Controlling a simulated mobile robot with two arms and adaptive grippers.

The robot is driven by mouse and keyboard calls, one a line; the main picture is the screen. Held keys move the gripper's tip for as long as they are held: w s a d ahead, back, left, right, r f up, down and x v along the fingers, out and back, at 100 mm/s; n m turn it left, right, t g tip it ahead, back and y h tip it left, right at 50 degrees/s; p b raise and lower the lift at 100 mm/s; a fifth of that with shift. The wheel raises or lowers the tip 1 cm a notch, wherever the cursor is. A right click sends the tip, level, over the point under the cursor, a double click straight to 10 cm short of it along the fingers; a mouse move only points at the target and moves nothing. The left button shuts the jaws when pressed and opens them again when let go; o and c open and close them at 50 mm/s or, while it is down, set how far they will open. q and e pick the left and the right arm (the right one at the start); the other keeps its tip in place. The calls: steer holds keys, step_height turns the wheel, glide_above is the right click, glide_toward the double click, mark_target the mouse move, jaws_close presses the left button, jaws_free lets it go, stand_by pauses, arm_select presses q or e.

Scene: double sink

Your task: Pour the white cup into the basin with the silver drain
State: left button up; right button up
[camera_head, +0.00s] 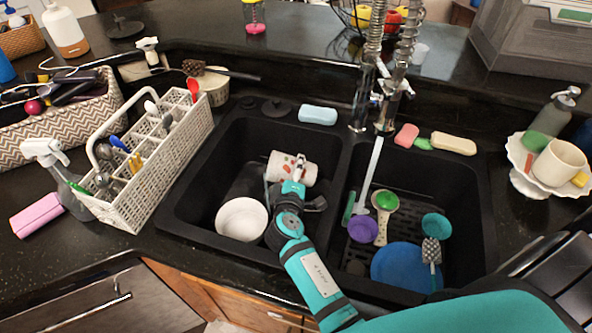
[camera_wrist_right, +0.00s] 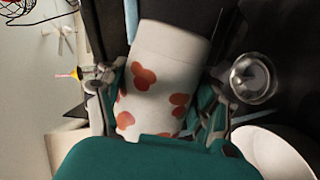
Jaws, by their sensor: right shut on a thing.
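The white cup (camera_head: 297,167) with orange-red patches is held above the left basin (camera_head: 237,150), lying on its side in the head view. In the wrist view the cup (camera_wrist_right: 168,62) sits between the two fingers of my right gripper (camera_head: 291,188), which is shut on it. Its opening and contents cannot be made out. The silver drain (camera_wrist_right: 254,78) shows beside the right-hand finger in the wrist view; in the head view it is hidden. A white bowl (camera_head: 242,219) stands in the left basin, left of my gripper. My left gripper is not in view.
The right basin (camera_head: 478,215) holds a blue plate (camera_head: 405,267), a purple cup (camera_head: 362,229), a teal cup (camera_head: 436,226) and utensils. A divider separates the basins. The faucet (camera_head: 384,115) stands behind. A white utensil basket (camera_head: 150,190) is close on the left.

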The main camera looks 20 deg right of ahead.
stand_by(0.5)
steer(key=shift+w+a+f+n, duration=0.1)
steer(key=shift+a+n, duration=0.1)
steer(key=shift+n, duration=0.4)
